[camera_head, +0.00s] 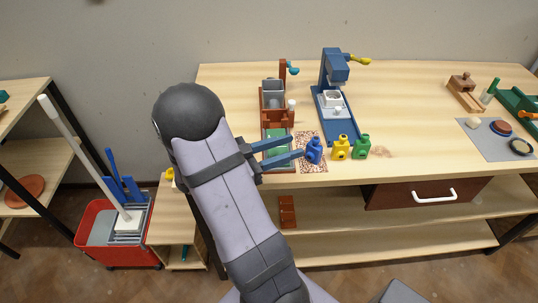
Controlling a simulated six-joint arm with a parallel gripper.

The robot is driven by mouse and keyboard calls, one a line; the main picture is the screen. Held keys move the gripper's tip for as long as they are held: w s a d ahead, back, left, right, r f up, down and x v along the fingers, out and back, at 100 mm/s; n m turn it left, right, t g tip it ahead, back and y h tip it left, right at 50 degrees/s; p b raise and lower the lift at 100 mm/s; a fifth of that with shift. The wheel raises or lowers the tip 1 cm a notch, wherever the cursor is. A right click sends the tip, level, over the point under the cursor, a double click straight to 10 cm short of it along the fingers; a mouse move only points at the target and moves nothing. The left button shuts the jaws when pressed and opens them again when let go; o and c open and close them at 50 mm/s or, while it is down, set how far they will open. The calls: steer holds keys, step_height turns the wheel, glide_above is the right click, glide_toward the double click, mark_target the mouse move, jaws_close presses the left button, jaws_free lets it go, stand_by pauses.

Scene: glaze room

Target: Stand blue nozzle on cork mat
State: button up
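The blue nozzle (314,151) stands upright on the cork mat (312,169), a speckled brown rectangle near the table's front edge. The mat shows around the nozzle's base. My gripper (295,146) comes in from the left, with its two blue fingers spread apart and a gap between them. The fingertips end just left of the nozzle, and nothing shows held between them. The lower fingertip is close to the nozzle; I cannot tell whether it touches. The fingers hide part of the mat's left side.
A yellow nozzle (340,148) and a green nozzle (361,147) stand just right of the mat. A blue press (335,72) stands behind. A reddish-brown stand with a grey container (273,94) is behind my gripper. The table is clear further right, before a grey mat (490,148).

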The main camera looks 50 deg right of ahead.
steer(key=shift+b+v, duration=0.45)
steer(key=shift+v, duration=2.25)
